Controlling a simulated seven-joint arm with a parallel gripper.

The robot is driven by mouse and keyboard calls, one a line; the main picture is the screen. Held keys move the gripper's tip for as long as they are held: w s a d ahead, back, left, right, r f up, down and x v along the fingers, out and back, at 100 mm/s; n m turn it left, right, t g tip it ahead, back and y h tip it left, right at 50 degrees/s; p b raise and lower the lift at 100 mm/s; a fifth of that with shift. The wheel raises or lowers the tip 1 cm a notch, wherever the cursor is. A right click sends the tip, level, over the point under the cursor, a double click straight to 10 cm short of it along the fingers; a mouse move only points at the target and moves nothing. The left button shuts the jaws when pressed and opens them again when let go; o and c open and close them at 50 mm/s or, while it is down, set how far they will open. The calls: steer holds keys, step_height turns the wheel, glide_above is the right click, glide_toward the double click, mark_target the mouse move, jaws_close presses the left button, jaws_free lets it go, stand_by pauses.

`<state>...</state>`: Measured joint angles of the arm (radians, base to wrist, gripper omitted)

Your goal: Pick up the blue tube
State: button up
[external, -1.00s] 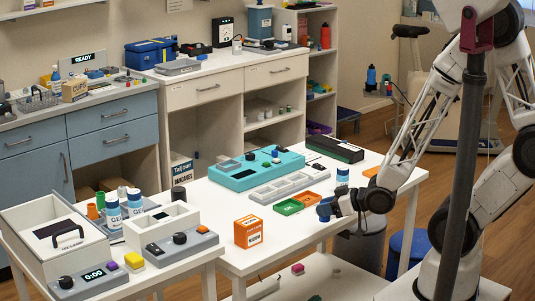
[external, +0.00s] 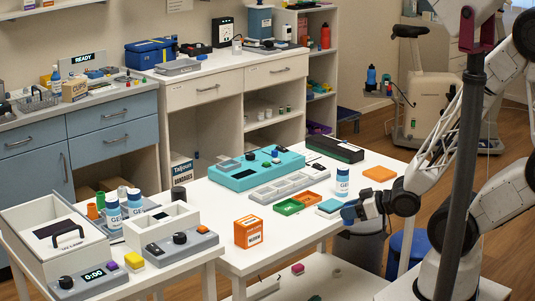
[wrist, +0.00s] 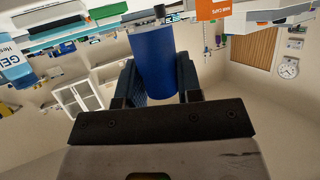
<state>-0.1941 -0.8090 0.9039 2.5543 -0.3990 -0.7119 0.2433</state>
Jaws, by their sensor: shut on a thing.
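The blue tube (wrist: 155,60) stands out between the two fingers of my gripper (wrist: 157,82) in the wrist view. My gripper is shut on it. In the external view my gripper (external: 362,208) is at the front right edge of the white table (external: 225,195), with the blue tube (external: 349,212) at its tip. The tube is small there and partly merges with the dark fingers, so its clearance above the table is hard to tell.
A white bottle with a blue lid (external: 342,183), a teal-topped block (external: 329,207) and an orange pad (external: 379,174) lie close to my gripper. Green and orange trays (external: 290,207), an orange box (external: 248,232) and a turquoise case (external: 257,170) stand further left.

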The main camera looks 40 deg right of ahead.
steer(key=shift+s+d, duration=0.15)
steer(key=shift+s, duration=0.35)
